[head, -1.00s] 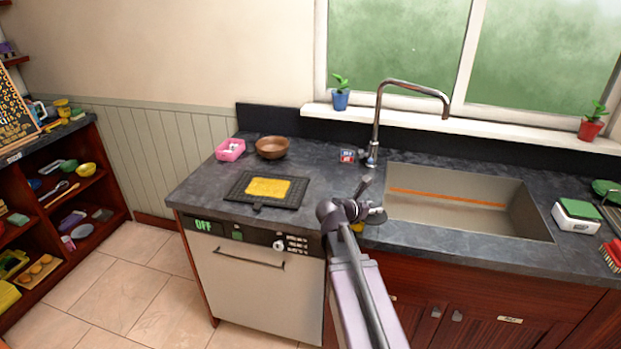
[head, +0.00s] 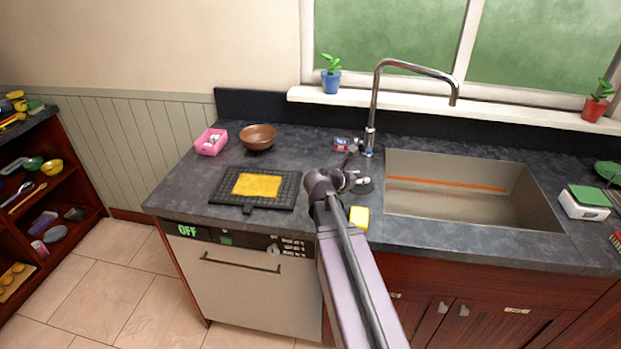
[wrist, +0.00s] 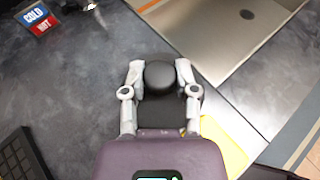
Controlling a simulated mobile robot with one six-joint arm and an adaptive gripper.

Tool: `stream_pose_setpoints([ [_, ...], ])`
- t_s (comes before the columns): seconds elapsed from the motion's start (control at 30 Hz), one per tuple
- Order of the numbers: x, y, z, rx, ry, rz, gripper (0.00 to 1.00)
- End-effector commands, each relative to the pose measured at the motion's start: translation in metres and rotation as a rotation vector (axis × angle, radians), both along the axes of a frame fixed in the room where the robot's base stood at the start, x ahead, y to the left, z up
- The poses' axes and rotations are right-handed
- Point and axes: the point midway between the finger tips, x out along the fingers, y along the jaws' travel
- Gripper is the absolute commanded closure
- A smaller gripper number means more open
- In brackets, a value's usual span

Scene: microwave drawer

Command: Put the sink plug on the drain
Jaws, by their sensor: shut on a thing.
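My gripper (wrist: 160,75) is shut on a round black sink plug (wrist: 160,76) in the wrist view, with one finger on each side of it. In the head view my gripper (head: 355,182) and the dark plug (head: 366,187) are over the counter just left of the sink (head: 460,207). The sink also shows at the top of the wrist view (wrist: 213,32), beyond and to the right of the plug. A small dark hole (wrist: 247,14) shows on the sink's steel there; I cannot tell whether it is the drain. In the head view the front wall hides part of the sink floor.
A tall faucet (head: 371,115) stands behind the sink's left corner. A yellow sponge (head: 359,217) lies beside my gripper, near the counter front. A black mat with a yellow cloth (head: 257,185) lies to the left. A scale (head: 584,203) stands right of the sink.

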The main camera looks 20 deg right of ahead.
Motion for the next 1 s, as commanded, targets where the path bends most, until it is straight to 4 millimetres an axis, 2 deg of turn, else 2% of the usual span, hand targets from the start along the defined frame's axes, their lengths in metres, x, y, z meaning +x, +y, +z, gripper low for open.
stream_pose_setpoints([
  [0.47, 0.006, 0.014, -0.003, 0.0, 0.0, 0.028, 1.0],
  [0.8, 0.028, 0.067, -0.018, -0.001, -0.001, 0.162, 1.0],
  [1.0, 0.034, 0.083, -0.02, -0.001, 0.0, 0.204, 1.0],
])
